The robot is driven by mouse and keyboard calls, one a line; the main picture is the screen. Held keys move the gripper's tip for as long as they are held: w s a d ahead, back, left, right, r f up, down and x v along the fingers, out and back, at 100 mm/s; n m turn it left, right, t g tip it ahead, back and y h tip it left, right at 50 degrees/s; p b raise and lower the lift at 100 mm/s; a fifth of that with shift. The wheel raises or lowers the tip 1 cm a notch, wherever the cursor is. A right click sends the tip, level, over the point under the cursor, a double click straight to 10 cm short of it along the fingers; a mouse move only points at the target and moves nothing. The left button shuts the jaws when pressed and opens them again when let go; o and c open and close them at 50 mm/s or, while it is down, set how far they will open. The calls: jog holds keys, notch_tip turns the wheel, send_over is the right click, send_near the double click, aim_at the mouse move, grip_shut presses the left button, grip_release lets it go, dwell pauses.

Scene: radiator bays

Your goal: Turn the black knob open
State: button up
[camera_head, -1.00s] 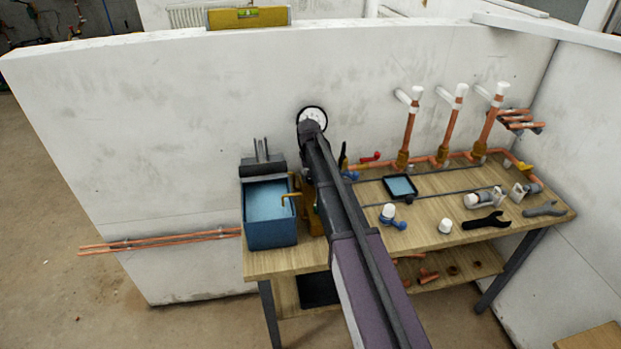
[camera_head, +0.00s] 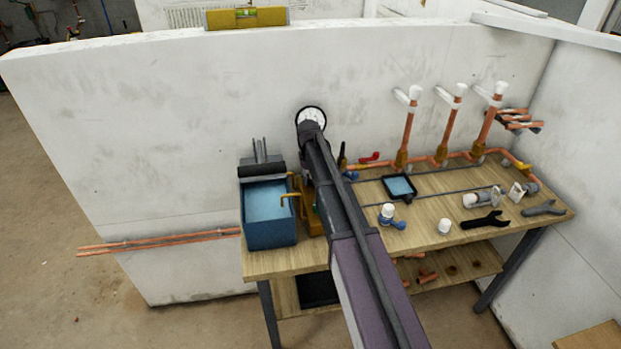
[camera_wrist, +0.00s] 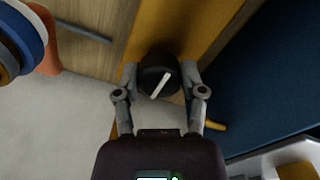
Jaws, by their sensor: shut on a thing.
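The black knob (camera_wrist: 157,75) shows in the wrist view as a round black cap with a white line across its face. The line runs aslant, from lower left to upper right. My gripper (camera_wrist: 159,82) has one finger on each side of the knob and is shut on it. The knob sits against a yellow-brown body (camera_wrist: 170,28). In the head view my arm hides the knob and the fingertips.
A blue tank (camera_head: 270,226) with water stands just left of my arm. A round gauge (camera_head: 311,115) is behind the arm's end. Right on the bench (camera_head: 440,215) lie a black-framed tablet (camera_head: 399,187), valves and wrenches. Upright copper pipes (camera_head: 448,135) stand at the back.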

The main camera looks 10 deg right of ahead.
jog(key=o, duration=1.1)
jog(key=shift+o, duration=0.2)
jog(key=shift+m, duration=0.5)
